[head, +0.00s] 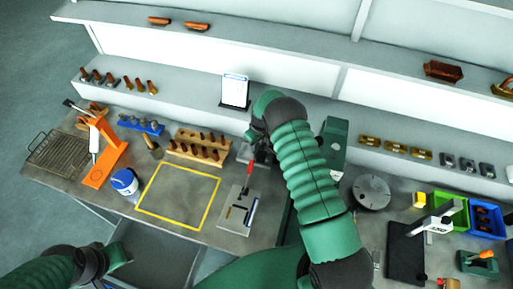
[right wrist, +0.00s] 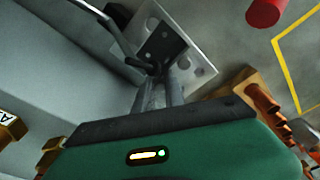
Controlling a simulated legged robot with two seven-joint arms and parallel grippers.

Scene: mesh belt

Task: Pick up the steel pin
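I cannot single out the steel pin with certainty.
The yellow-outlined area (head: 178,195) is clear. An orange stand (head: 103,160) is farther left.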

